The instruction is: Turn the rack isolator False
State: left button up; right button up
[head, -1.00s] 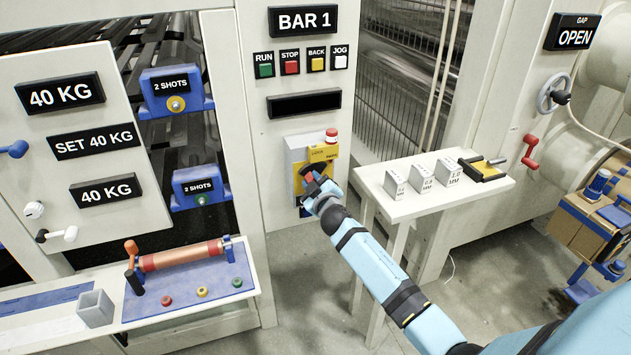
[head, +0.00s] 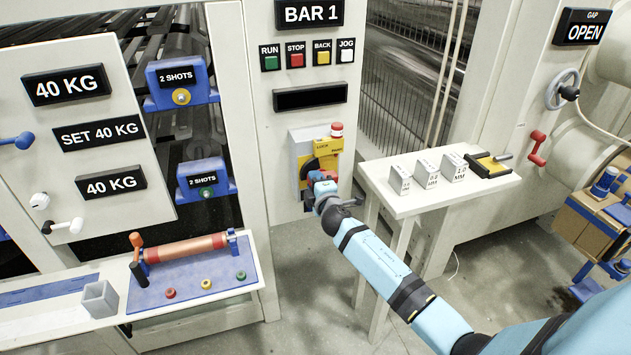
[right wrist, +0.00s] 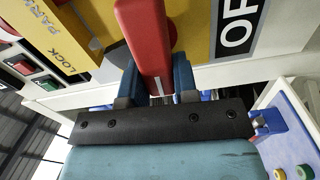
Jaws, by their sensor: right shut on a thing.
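The rack isolator is a grey box (head: 296,147) with a yellow plate (head: 327,144) and a dark round dial (head: 308,168), on the column under the BAR 1 sign. Its red handle (right wrist: 146,38) fills the top middle of the right wrist view, over the yellow plate with LOCK, PARK and a black OFF label (right wrist: 238,28). My right gripper (head: 319,180) is at the dial's lower right. In the right wrist view its blue fingers (right wrist: 157,82) are on either side of the handle's end, shut on it. The gripper hides much of the handle in the head view. My left gripper is out of view.
A red button (head: 336,129) sits on top of the isolator. RUN, STOP, BACK and JOG buttons (head: 296,60) are above it. A white side table (head: 400,207) with gauge blocks stands close to the right of my right arm. A bench (head: 200,302) with a roller stands at left.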

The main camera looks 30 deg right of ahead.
jog(key=shift+f+n, duration=0.1)
jog(key=shift+n, duration=0.3)
jog(key=o, duration=0.9)
jog(key=shift+s, duration=0.3)
jog(key=v, duration=1.3)
jog(key=shift+s+a, duration=0.1)
jog(key=shift+a, duration=0.05)
